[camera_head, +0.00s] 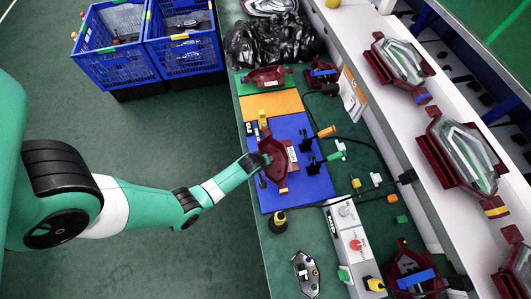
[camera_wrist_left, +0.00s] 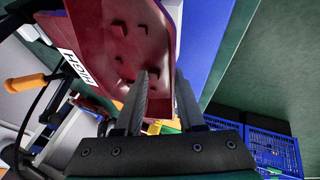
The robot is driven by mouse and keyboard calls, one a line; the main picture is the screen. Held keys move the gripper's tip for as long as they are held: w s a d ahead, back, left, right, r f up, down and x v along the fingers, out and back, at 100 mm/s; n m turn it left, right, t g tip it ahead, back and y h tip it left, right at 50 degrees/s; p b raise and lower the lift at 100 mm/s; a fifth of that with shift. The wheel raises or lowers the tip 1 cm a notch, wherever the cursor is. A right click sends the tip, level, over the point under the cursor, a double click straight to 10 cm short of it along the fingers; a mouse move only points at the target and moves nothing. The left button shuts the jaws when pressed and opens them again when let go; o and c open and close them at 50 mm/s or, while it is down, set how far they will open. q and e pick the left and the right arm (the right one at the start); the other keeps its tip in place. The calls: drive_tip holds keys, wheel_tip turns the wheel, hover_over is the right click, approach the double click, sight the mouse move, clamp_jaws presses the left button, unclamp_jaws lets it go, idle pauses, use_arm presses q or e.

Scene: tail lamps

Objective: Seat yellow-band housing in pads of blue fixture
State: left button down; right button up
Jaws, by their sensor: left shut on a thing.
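A dark red housing (camera_head: 274,163) is over the blue fixture (camera_head: 314,190) in the head view. My left gripper (camera_head: 262,161) reaches in from the left and is shut on the housing's left edge. In the left wrist view the housing (camera_wrist_left: 120,45) fills the upper middle, with the two fingers (camera_wrist_left: 165,95) at its edge. A white label shows beside it. Black clamps with orange and green handles stand on the fixture's right side. My right gripper is not in view.
Another red housing (camera_head: 266,77) lies on the green mat behind an orange strip (camera_head: 271,105). A black bag (camera_head: 262,42) lies at the back. Blue crates (camera_head: 115,60) stand on the floor, back left. A grey control box (camera_head: 346,235) and cables lie at front right.

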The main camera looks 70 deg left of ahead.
use_arm(q)
drive_tip(key=shift+f, duration=0.1)
idle(0.5)
drive_tip(key=shift+f+b, duration=1.4)
drive_tip(key=shift+b, duration=0.1)
drive_tip(key=shift+c, duration=2.2)
unclamp_jaws()
drive_tip(key=shift+r, duration=0.1)
drive_tip(key=p+v, duration=0.8)
drive_tip(key=v, duration=0.3)
drive_tip(key=shift+s+d, duration=0.15)
drive_tip(key=shift+s, duration=0.05)
